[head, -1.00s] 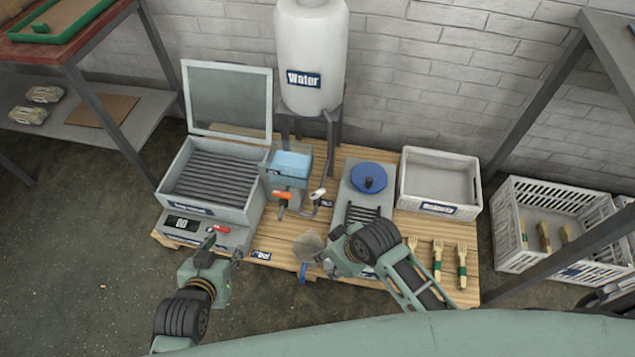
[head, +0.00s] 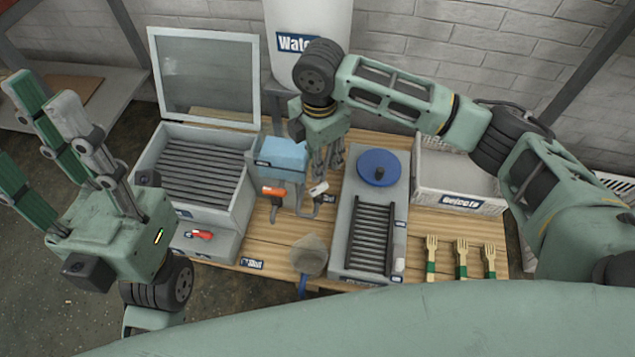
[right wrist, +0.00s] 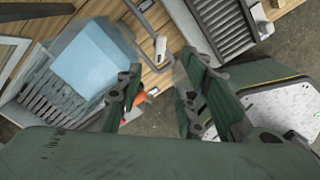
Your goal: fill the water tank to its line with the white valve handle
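The white valve handle (head: 319,189) sits on a bent pipe beside an orange valve handle (head: 273,191), in front of a small grey box with a blue top (head: 283,157). A large white vessel labelled Water (head: 322,20) stands behind; its top is out of frame. No fill line is visible to me. My right gripper (head: 328,168) points down just above the white handle. In the right wrist view, its fingers (right wrist: 158,82) are apart and empty, with the white handle (right wrist: 160,47) beyond the gap. My left gripper (head: 42,95) is raised at the left, fingers apart and empty.
A grey press with an open lid (head: 205,75) and ribbed bed stands left, with a red switch (head: 199,235) at its front. A ribbed unit with a blue knob (head: 379,167), a bin (head: 460,202) and several wooden forks (head: 461,258) are right. A round-headed tool (head: 309,255) sits at the bench front.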

